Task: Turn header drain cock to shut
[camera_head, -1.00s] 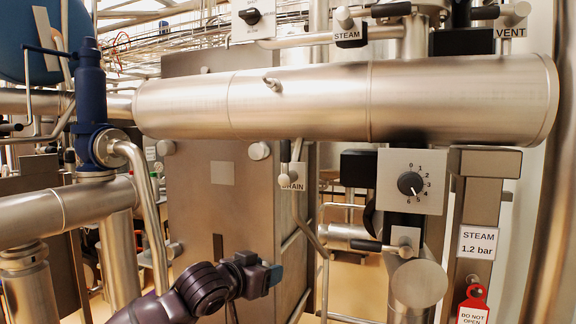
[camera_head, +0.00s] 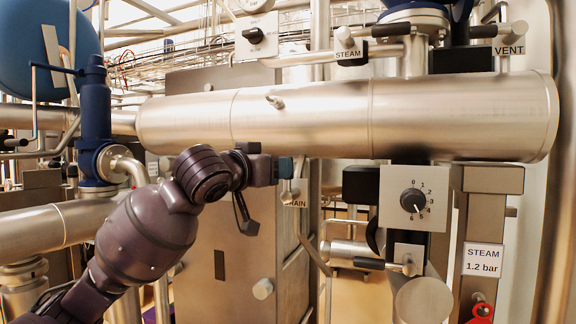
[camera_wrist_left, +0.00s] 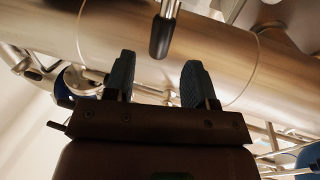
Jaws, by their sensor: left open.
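The header is a wide steel cylinder (camera_head: 350,115) lying across the head view. The drain cock (camera_head: 291,190) is below it, beside a tag reading DRAIN (camera_head: 296,204). My left gripper (camera_head: 286,168) is in front of the cock in the head view and hides most of its handle. In the left wrist view my left gripper (camera_wrist_left: 157,66) is open, with two dark fingers apart. A black-gripped lever (camera_wrist_left: 160,36), apparently the cock handle, points toward the gap between the fingertips. Nothing is seen between the fingers. My right gripper is not in view.
A STEAM valve lever (camera_head: 385,30) and a VENT valve (camera_head: 514,30) are above the header. A dial box (camera_head: 413,199) and another black-gripped lever (camera_head: 370,263) are right of the drain. A blue relief valve (camera_head: 95,125) stands at left.

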